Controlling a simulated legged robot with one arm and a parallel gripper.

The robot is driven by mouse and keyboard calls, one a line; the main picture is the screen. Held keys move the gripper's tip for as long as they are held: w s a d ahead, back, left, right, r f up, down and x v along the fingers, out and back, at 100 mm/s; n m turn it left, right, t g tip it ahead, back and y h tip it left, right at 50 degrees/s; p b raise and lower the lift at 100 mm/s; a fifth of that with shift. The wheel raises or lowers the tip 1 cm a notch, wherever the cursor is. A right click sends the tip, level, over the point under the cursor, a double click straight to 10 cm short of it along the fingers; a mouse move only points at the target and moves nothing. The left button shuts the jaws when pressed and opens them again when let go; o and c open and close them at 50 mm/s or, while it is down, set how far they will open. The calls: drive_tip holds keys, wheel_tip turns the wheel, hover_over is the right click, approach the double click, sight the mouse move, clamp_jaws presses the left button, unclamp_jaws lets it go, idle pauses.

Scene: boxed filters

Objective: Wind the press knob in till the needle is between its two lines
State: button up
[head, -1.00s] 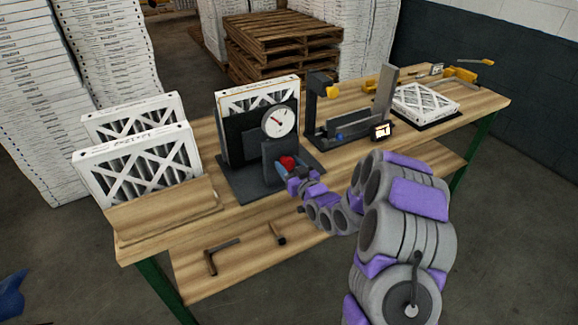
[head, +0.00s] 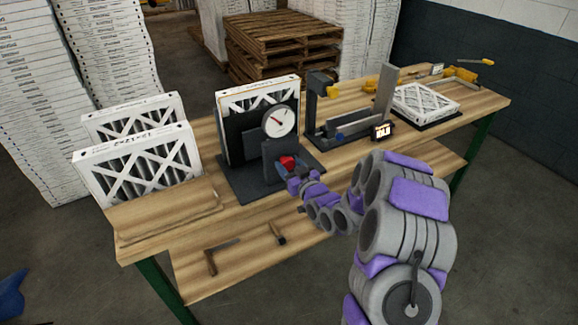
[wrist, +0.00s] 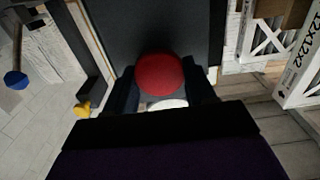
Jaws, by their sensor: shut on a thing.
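The press (head: 253,172) is a dark grey fixture on the bench with a boxed filter (head: 257,95) standing in it. Its red knob (head: 287,161) faces me and shows large in the wrist view (wrist: 160,75). My gripper (head: 290,170) is shut on the red knob, with one dark finger on each side of it. The round white dial (head: 279,121) sits on top of the press. Its dark needle points to the upper left; its two lines are too small to make out.
Tools (head: 211,262) lie on the lower shelf.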

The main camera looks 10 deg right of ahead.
drive_tip(key=o, duration=1)
drive_tip(key=shift+p+v, duration=5.7)
drive_tip(key=shift+v, duration=3)
drive_tip(key=shift+o, duration=0.2)
